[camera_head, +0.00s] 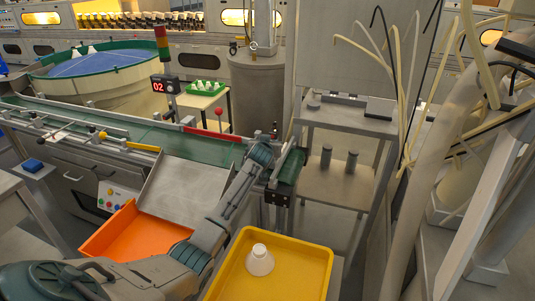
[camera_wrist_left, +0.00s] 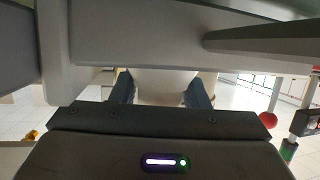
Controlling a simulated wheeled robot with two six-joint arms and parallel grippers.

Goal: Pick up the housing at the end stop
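My left gripper (camera_head: 262,153) reaches over the far right end of the green conveyor belt, by its end stop. In the left wrist view its two blue-grey fingers (camera_wrist_left: 161,92) stand on either side of a whitish body, which looks like the housing (camera_wrist_left: 163,84). The housing fills most of the gap, but I cannot tell whether the fingers press on it. In the head view the housing at the end stop is hidden by the gripper. My right gripper is not in view.
A yellow tray (camera_head: 315,262) at front holds another white housing (camera_head: 260,261). A metal chute (camera_head: 185,188) leads into an orange bin (camera_head: 108,237). A red-knobbed post (camera_head: 219,113) stands behind the belt (camera_head: 200,148). A grey table (camera_head: 350,120) is to the right.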

